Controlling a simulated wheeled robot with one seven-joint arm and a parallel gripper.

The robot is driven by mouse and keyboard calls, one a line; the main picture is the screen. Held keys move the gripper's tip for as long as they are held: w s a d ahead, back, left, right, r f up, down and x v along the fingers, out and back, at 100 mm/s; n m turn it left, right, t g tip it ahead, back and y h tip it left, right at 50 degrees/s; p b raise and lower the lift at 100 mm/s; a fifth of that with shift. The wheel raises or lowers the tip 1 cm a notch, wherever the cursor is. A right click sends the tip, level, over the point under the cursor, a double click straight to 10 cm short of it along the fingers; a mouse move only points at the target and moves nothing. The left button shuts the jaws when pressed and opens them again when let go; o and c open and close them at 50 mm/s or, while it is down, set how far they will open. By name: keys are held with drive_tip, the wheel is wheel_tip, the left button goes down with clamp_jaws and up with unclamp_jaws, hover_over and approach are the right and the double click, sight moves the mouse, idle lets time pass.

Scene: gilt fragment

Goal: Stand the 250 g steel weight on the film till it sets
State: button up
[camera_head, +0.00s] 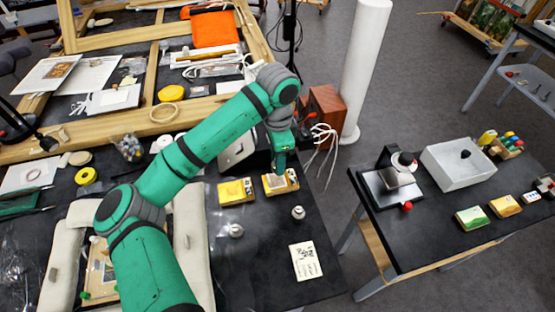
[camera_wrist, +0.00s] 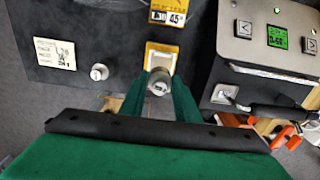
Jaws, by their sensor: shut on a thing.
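My gripper (camera_wrist: 163,85) is shut on a small round steel weight (camera_wrist: 159,82), which sits between its green fingers. In the head view my gripper (camera_head: 281,160) is over a yellow block with a pale patch on top (camera_head: 280,183); the held weight cannot be made out there. In the wrist view the yellow block (camera_wrist: 151,49) lies beneath and just beyond the weight, its pale patch partly covered. I cannot tell whether the weight touches it. A second steel weight (camera_head: 298,212) stands on the black bench, also in the wrist view (camera_wrist: 98,72). A third (camera_head: 235,230) stands further left.
Another yellow block (camera_head: 236,191) lies left of the first. A written card (camera_head: 306,260) lies on the bench front. A control box with a metal panel (camera_wrist: 275,45) stands close by.

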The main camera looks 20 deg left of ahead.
drive_tip(key=shift+s, duration=0.1)
drive_tip(key=shift+d, duration=0.1)
drive_tip(key=shift+f, duration=2.75)
drive_tip(key=shift+f, duration=0.15)
drive_tip(key=o, duration=0.7)
